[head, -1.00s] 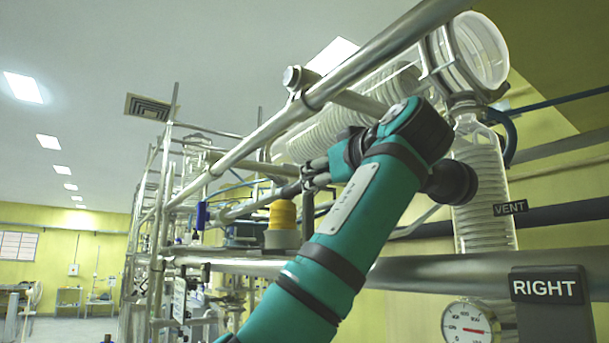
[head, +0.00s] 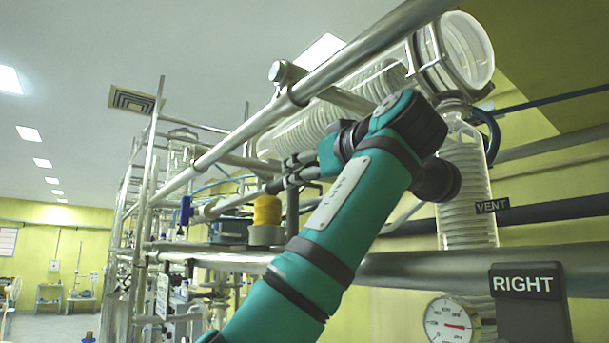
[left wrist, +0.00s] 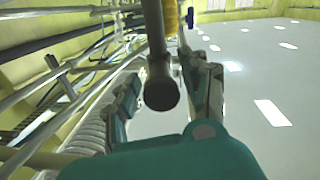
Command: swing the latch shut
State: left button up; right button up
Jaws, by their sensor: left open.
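My teal left arm rises from the bottom of the head view to a bent wrist. My left gripper (head: 286,178) points left there, small and partly hidden behind the arm. In the left wrist view its two fingers (left wrist: 165,92) are spread apart. A metal rod with a round dark end (left wrist: 160,94) shows between them; I cannot tell whether they touch it. My right gripper is not in view.
A thick metal pipe (head: 372,45) slants above my arm, and a horizontal pipe (head: 430,267) crosses behind it. A yellow cylinder (head: 267,210) stands close left of the arm. Ribbed glass (head: 465,170), a gauge (head: 450,322) and a RIGHT sign (head: 526,284) are to the right.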

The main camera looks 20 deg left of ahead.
pick_arm(q)
jog(key=v, duration=1.1)
jog(key=shift+w+a, duration=0.1)
